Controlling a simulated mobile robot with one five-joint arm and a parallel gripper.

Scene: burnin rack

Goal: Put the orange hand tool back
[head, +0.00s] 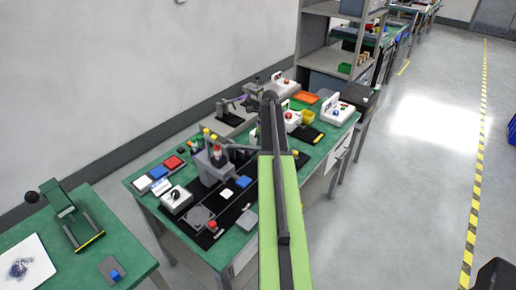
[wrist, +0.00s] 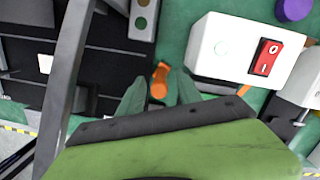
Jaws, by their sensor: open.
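The orange hand tool (wrist: 159,78) lies on the green bench top in the wrist view, a small orange piece with a bent shape. Its lower part shows between the two green fingers of my gripper (wrist: 160,86). The fingers are apart, one on each side of the tool, with no contact visible. I cannot tell how high the fingers are above the bench. In the head view my arm covers the middle of the bench, and I cannot pick out the tool or the fingertips there. No clear holder for the tool shows.
A white box with a red rocker switch (wrist: 264,57) stands right of the fingers in the wrist view. A purple cylinder (wrist: 293,9) is at top right. A dark track (wrist: 108,57) lies left. The bench (head: 142,184) is crowded; the floor (head: 410,180) at right is clear.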

